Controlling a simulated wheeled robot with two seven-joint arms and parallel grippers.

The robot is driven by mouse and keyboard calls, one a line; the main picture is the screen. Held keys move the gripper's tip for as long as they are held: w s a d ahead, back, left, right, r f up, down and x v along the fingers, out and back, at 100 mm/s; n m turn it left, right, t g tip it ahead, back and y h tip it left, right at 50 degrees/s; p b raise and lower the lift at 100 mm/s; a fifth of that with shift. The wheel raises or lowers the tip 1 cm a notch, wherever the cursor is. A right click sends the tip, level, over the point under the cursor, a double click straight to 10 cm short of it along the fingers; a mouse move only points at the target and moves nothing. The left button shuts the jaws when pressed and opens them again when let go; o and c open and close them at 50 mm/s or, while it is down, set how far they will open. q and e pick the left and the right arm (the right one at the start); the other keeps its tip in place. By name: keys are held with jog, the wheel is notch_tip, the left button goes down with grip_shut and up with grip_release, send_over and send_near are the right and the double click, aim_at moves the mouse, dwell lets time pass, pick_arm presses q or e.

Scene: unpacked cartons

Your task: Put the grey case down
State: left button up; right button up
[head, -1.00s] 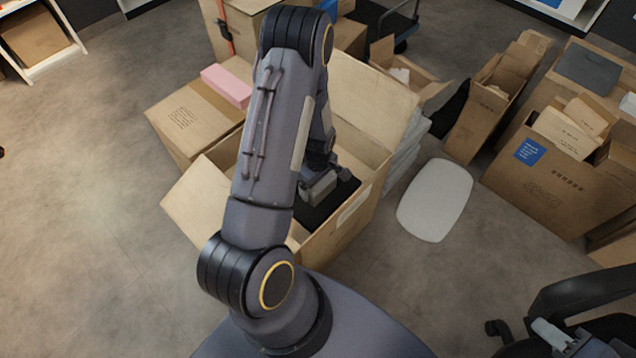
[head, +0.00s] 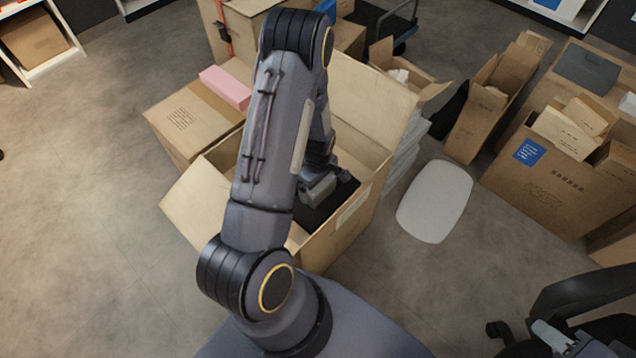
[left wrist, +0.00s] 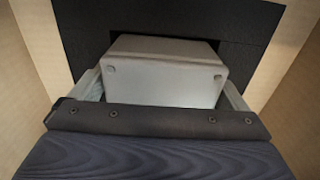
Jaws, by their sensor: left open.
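The grey case (left wrist: 165,72) is a pale grey box with two small round marks on its near face, seen in the left wrist view. It sits over a black surface (left wrist: 85,25) inside an open carton (head: 335,240). My left gripper (head: 322,186) reaches down into this carton. Its fingers are open, one on each side of the case; whether either touches it I cannot tell. The underside of the case is hidden. Pale parts that look like my right gripper (head: 573,342) show at the lower right of the head view, cut by the frame edge.
The carton's walls and raised flaps surround my left gripper closely. A closed carton with a pink block (head: 226,87) stands to the left. A white rounded panel (head: 435,201) lies on the floor to the right. More open cartons (head: 550,185) stand further right. Floor at left is clear.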

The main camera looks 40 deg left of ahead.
pick_arm(q)
jog(key=s+d+r+m+t+h+p, duration=0.1)
jog(key=d+r+p, duration=0.15)
jog(key=r, duration=0.85)
jog(key=d+r+m+h+p, duration=0.1)
jog(key=r+m+p, duration=0.15)
jog(key=r, duration=0.85)
jog(key=s+d+r+m+t+h, duration=0.1)
jog(key=s+d+r+m+t, duration=0.1)
jog(key=s+d+r+m, duration=0.2)
jog(key=s+d+r+m+t, duration=0.2)
jog(key=s+d+r+m, duration=0.3)
jog(key=s+r+m, duration=0.3)
jog(key=s+r, duration=0.3)
jog(key=r, duration=0.1)
jog(key=shift+s+d+r+h, duration=0.2)
jog(key=shift+s+r+h, duration=0.05)
jog(key=shift+s+h, duration=0.15)
jog(key=shift+w+r, duration=0.1)
